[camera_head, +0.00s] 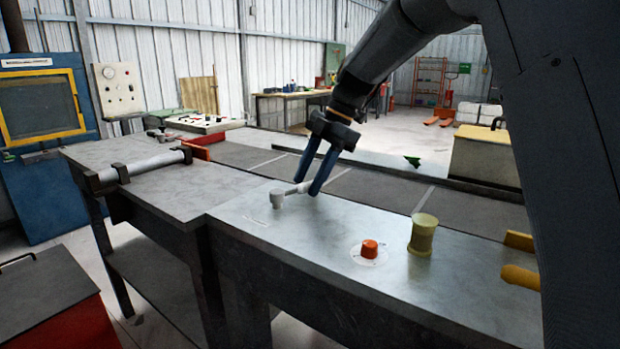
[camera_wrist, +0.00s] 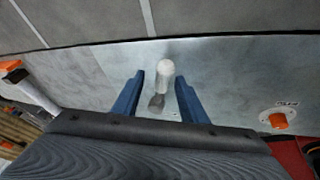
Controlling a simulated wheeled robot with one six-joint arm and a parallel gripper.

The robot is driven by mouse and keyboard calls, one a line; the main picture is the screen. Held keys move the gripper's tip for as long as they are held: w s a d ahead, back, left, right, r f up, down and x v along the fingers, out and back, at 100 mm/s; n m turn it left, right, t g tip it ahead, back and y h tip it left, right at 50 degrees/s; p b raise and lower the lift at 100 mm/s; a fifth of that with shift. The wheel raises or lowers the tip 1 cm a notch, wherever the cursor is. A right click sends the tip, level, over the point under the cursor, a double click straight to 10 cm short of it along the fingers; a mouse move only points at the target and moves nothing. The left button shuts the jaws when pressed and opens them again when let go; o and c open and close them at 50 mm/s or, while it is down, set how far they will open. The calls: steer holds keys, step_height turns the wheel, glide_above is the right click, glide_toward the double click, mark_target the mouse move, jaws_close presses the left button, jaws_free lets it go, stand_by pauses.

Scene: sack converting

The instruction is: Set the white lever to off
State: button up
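The white lever (camera_head: 278,198) stands on the grey metal bench top, with its handle pointing right and away toward my gripper in the head view. In the wrist view the lever (camera_wrist: 163,82) lies between the two fingers, its rounded end toward the far side. My gripper (camera_head: 312,190) has blue fingers, and they are apart, one on each side of the handle. In the wrist view a gap shows between each finger of my gripper (camera_wrist: 158,95) and the lever. Thin marks lie on the bench beside the lever's base; they are too small to read.
An orange knob (camera_head: 369,249) on a white dial and a yellowish spool (camera_head: 423,234) stand to the right on the bench. A roller (camera_head: 140,166) lies at the left. The bench around the lever is clear.

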steer(key=shift+d, duration=0.15)
steer(key=v, duration=0.7)
steer(key=shift+d+r, duration=0.2)
steer(key=shift+r, duration=0.15)
